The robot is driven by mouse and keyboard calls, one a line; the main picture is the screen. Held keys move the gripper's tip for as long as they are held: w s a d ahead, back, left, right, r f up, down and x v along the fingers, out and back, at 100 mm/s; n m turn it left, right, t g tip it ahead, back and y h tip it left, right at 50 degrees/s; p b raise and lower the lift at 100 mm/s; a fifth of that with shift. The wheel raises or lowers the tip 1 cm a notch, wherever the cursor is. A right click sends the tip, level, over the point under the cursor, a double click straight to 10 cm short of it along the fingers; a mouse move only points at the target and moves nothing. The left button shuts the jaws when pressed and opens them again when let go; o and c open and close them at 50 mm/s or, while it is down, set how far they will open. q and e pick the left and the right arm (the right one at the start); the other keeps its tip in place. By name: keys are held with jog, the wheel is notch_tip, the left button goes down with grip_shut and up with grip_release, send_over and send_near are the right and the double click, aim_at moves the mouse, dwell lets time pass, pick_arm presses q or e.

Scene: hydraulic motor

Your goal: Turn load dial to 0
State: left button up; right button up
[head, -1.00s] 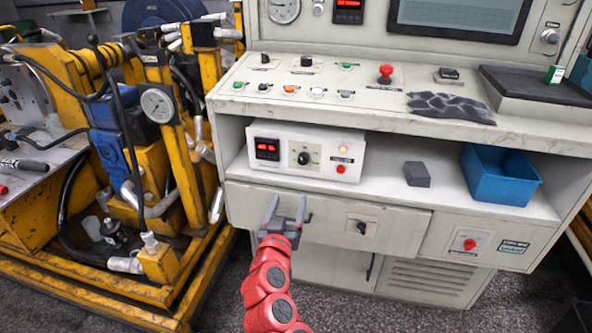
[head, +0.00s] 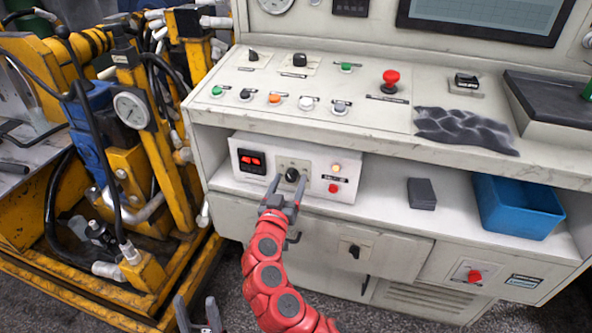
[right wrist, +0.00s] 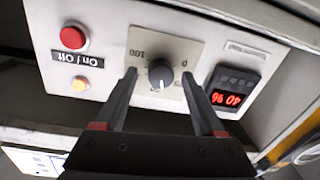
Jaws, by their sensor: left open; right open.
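The load dial is a black round knob (head: 292,175) on the white control box (head: 320,168) in the shelf bay. In the right wrist view the knob (right wrist: 160,73) sits on a beige plate, with "100" and "0" marks on either side; the view is upside down. A small light mark shows on the knob's lower edge. My right gripper (head: 286,186) is open, its fingers at either side of the knob in the wrist view (right wrist: 157,84); contact cannot be told. My left gripper (head: 200,318) is open and empty at the bottom edge, away from the box.
A red-digit display (head: 252,161) and a red button (head: 334,188) flank the dial. A grey block (head: 421,193) and blue bin (head: 516,206) are farther right on the shelf. The panel ledge (head: 400,140) overhangs the box. A yellow machine (head: 128,190) stands left.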

jog(key=shift+w, duration=0.15)
jog(key=shift+c, duration=0.3)
grip_shut()
